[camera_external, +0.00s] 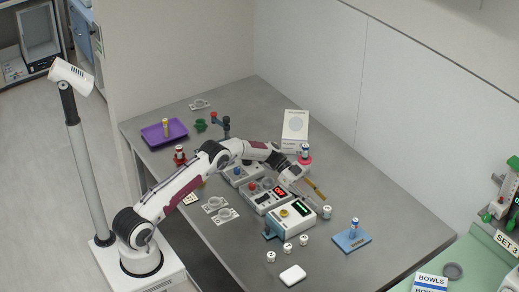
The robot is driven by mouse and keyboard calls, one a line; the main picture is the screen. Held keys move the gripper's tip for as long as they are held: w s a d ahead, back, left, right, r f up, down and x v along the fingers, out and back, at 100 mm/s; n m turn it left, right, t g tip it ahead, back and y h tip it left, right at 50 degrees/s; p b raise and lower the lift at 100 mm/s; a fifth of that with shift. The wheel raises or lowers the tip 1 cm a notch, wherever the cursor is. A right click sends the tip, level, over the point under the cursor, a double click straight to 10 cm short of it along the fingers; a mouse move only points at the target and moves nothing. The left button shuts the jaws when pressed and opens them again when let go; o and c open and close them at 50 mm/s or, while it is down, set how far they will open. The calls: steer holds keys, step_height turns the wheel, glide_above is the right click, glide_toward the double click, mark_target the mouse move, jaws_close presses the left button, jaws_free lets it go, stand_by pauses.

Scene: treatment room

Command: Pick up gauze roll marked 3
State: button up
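Several small white gauze rolls stand on the grey table, toward its front: one roll (270,256), a second (287,248), a third (303,240), and one farther back to the right (326,212). Dark marks show on their tops, but they are too small to read, so I cannot tell which is marked 3.
White devices with displays (293,214) stand between my arm and the front rolls. A blue tray (351,241) with a vial is at right, a white block (292,275) in front, a purple tray (155,138) at far left.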

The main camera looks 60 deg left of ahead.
mark_target(325, 207)
steer(key=shift+x, duration=2.45)
steer(key=shift+s, duration=0.2)
steer(key=c, duration=0.6)
